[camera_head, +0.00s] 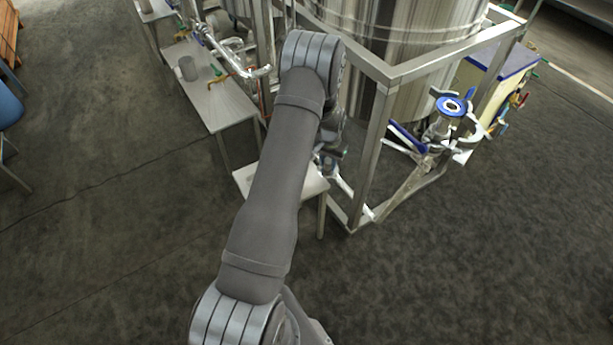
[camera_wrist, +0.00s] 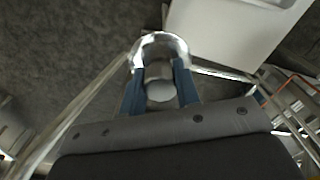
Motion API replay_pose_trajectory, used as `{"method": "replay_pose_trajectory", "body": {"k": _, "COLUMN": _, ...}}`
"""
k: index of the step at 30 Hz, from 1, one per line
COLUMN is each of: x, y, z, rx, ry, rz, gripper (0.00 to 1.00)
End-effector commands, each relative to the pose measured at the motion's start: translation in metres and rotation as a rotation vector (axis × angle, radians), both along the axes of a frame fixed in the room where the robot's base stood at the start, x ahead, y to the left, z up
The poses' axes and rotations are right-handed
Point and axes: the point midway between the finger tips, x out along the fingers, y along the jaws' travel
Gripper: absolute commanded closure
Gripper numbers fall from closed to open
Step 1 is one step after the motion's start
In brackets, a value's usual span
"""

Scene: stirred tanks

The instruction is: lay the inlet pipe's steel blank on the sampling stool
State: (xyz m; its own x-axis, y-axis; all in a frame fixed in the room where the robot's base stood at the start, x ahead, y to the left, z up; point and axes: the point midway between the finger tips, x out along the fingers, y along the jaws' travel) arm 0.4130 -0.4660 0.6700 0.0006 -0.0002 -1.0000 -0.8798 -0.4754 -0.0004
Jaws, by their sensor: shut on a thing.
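My gripper (camera_wrist: 158,72) has its two blue fingers closed around a steel piece, the steel blank (camera_wrist: 160,90). It shows a round grey end between the fingers and a bright curved rim beyond their tips. In the wrist view a pale flat top, which looks like the sampling stool (camera_wrist: 222,35), lies to the upper right of the gripper, apart from the blank. In the head view a small pale stool (camera_head: 312,183) is partly hidden behind my arm. My forearm covers most of the gripper there, and I cannot see the blank in that view.
A steel frame (camera_head: 375,150) around a large tank (camera_head: 400,50) stands close right of the small stool. A longer bench (camera_head: 222,108) at upper left holds a grey cup (camera_head: 187,68). A pipe fitting with a blue ring (camera_head: 450,105) stands at right. The foreground floor is clear.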

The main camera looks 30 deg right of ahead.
Motion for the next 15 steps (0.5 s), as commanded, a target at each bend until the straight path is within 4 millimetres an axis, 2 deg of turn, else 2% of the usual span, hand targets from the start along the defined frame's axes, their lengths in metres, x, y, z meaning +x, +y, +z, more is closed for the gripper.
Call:
{"method": "replay_pose_trajectory", "body": {"k": 2, "x": -0.009, "y": -0.007, "z": -0.007, "rx": 0.000, "ry": 0.000, "rz": -0.017, "gripper": 1.00}}
{"method": "replay_pose_trajectory", "body": {"k": 5, "x": -0.007, "y": -0.008, "z": -0.014, "rx": 0.000, "ry": 0.000, "rz": -0.023, "gripper": 1.00}}
{"method": "replay_pose_trajectory", "body": {"k": 8, "x": 0.008, "y": -0.002, "z": -0.024, "rx": 0.000, "ry": 0.000, "rz": -0.022, "gripper": 1.00}}
{"method": "replay_pose_trajectory", "body": {"k": 15, "x": 0.061, "y": 0.015, "z": -0.058, "rx": 0.000, "ry": 0.000, "rz": -0.021, "gripper": 1.00}}
